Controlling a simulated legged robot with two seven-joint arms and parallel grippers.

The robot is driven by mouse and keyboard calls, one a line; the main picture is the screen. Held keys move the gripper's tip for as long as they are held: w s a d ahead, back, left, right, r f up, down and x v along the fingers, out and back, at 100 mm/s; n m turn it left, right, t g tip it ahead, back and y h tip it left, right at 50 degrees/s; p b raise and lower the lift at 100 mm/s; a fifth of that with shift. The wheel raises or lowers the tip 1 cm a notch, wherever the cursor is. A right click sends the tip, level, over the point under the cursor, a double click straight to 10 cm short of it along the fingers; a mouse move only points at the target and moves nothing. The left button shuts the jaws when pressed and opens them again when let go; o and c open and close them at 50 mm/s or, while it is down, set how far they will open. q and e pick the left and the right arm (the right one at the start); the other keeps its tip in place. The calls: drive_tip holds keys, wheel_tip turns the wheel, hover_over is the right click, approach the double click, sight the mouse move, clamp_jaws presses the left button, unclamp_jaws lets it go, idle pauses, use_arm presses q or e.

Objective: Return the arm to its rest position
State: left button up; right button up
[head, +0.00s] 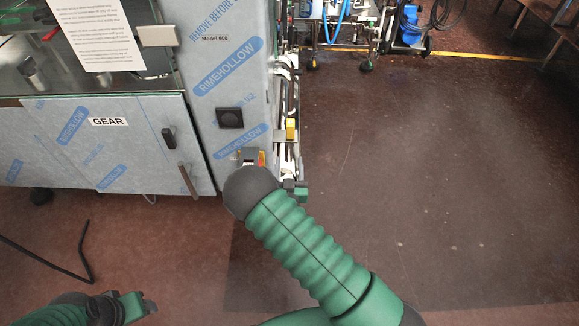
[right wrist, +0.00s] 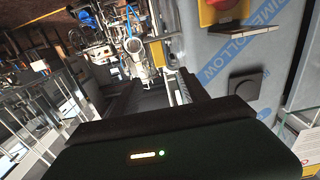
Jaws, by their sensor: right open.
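My right arm (head: 310,250), in green ribbed covering, reaches up from the bottom of the head view to a dark rounded joint in front of the wrapped machine (head: 225,75). Its gripper is mostly hidden behind that joint in the head view. In the right wrist view my right gripper (right wrist: 152,88) has its two dark fingers spread apart, with nothing seen between them. Part of my left arm (head: 75,312) shows at the lower left of the head view, green and dark. The state of its jaws cannot be made out.
The machine has a cabinet (head: 100,145) labelled GEAR and a glass-topped section with a paper notice (head: 97,32). A black cable (head: 75,270) lies on the floor at the left. Wheeled equipment (head: 405,30) stands at the back. The brown floor (head: 460,170) at the right is clear.

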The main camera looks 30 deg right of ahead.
drive_tip(key=shift+s+d, duration=0.1)
drive_tip(key=shift+d, duration=0.05)
drive_tip(key=shift+r, duration=0.15)
drive_tip(key=s+a+r+n+g+y+p, duration=0.2)
drive_tip(key=s+a+r+g+y+p, duration=0.55)
drive_tip(key=a+r+p, duration=0.2)
drive_tip(key=s+a+r+n+g+y+p, duration=0.1)
drive_tip(key=s+r+n+g, duration=0.1)
drive_tip(key=s, duration=0.5)
drive_tip(key=s+a+r+n+g+p, duration=0.1)
drive_tip(key=s+r+n+g, duration=0.1)
drive_tip(key=s+r, duration=0.3)
drive_tip(key=s+g, duration=0.1)
drive_tip(key=s, duration=0.1)
drive_tip(key=shift+s+a+r+y, duration=0.15)
drive_tip(key=shift+s+a+y, duration=0.1)
drive_tip(key=shift+s+y, duration=0.15)
